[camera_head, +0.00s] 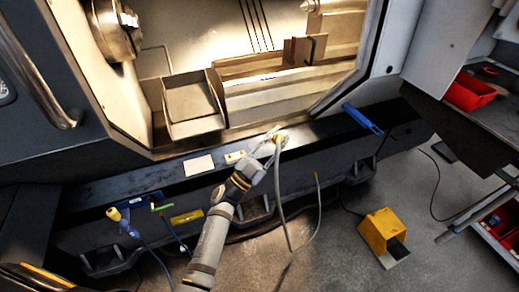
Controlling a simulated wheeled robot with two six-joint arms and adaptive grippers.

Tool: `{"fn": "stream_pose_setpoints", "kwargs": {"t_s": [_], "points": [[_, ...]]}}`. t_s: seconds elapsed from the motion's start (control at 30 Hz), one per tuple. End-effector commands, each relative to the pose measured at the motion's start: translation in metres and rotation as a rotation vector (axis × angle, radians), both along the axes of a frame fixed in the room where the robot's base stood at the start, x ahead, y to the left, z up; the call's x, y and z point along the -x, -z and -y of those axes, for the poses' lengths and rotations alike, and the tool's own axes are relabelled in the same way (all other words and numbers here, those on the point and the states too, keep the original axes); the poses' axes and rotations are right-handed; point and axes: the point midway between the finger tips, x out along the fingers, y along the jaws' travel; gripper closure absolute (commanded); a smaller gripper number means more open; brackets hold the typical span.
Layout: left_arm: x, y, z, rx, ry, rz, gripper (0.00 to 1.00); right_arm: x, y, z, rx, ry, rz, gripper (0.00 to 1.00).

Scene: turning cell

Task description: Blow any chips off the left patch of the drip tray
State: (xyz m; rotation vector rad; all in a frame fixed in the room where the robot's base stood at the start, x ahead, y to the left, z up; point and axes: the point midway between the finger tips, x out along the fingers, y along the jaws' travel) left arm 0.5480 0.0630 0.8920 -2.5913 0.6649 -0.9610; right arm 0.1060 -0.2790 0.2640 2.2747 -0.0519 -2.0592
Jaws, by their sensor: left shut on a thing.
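My left gripper (272,143) comes up from below and is shut on a small yellow-ended piece (279,139) with a grey hose (280,195) hanging from it. The hose loops down over the front of the machine. The gripper hides most of the held piece. It is over the dark ledge (320,130) below the lathe's opening. A pale square patch (198,165) lies on this ledge to the left of the gripper. A smaller pale piece (235,157) lies between them. Chips are too small to make out. My right gripper is not in view.
A grey open tray (193,128) stands inside the lathe opening. A blue-handled tool (362,118) lies on the ledge at right. A yellow-and-blue tool (122,221) hangs at the left front. A yellow pedal box (383,231) stands on the floor. Red bins (468,92) are at right.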

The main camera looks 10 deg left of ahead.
Motion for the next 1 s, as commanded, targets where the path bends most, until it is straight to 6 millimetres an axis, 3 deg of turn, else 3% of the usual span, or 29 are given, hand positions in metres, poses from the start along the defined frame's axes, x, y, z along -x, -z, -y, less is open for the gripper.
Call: {"fn": "stream_pose_setpoints", "kwargs": {"t_s": [0.17,0.33,0.5,0.63,1.0], "points": [[0.002,-0.001,-0.001,0.006,0.013,0.004,0.91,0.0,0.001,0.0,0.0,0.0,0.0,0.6],[0.018,0.003,-0.025,0.0,0.011,0.004,0.91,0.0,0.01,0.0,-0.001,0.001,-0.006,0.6],[0.04,0.004,-0.056,-0.001,0.012,0.003,0.91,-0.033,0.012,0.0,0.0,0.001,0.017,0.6],[0.051,0.001,-0.073,0.002,0.011,0.002,0.91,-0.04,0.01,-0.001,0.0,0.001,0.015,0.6],[0.057,-0.002,-0.082,0.008,0.01,0.003,0.91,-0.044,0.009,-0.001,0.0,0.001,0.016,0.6]]}}
